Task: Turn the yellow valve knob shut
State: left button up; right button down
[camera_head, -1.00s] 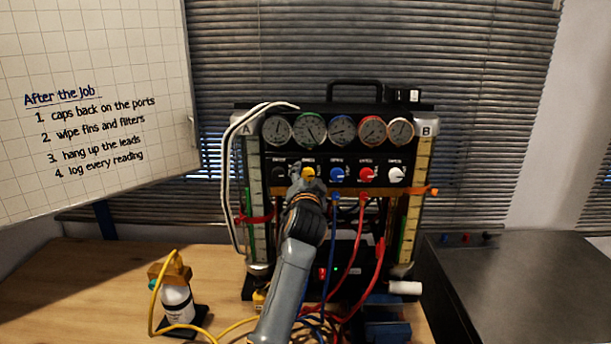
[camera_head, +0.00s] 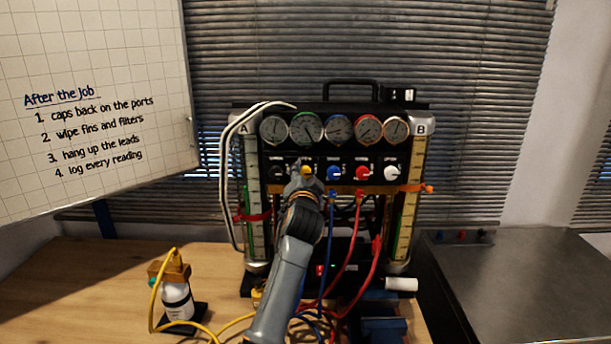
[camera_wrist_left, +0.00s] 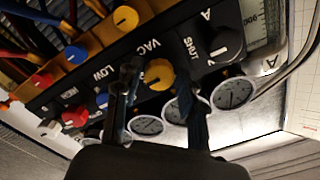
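The yellow valve knob (camera_head: 307,171) sits on the black panel below the round gauges, between a black knob and a blue knob. In the left wrist view the yellow knob (camera_wrist_left: 158,73) shows beside the words VAC and SHUT. My left gripper (camera_head: 303,184) is just below and in front of it in the head view. In the left wrist view my left gripper (camera_wrist_left: 157,82) is open, with one finger at each side of the knob and gaps visible. Contact cannot be made out. My right gripper is in neither view.
Neighbouring black (camera_head: 277,173), blue (camera_head: 334,173), red (camera_head: 362,173) and white (camera_head: 391,173) knobs are close by. Blue and red hoses (camera_head: 352,238) hang below the panel. A white bottle (camera_head: 177,300) with a yellow hose stands at the left on the wooden bench.

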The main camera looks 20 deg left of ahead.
pick_arm(q)
jog(key=shift+o, duration=0.4)
jog(key=shift+w+a+f, duration=0.1)
jog(key=shift+w+f, duration=0.05)
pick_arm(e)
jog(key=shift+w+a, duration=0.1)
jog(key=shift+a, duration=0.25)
pick_arm(q)
jog(key=shift+s, duration=0.3)
jog(key=v, duration=1.1)
jog(key=shift+s, duration=0.2)
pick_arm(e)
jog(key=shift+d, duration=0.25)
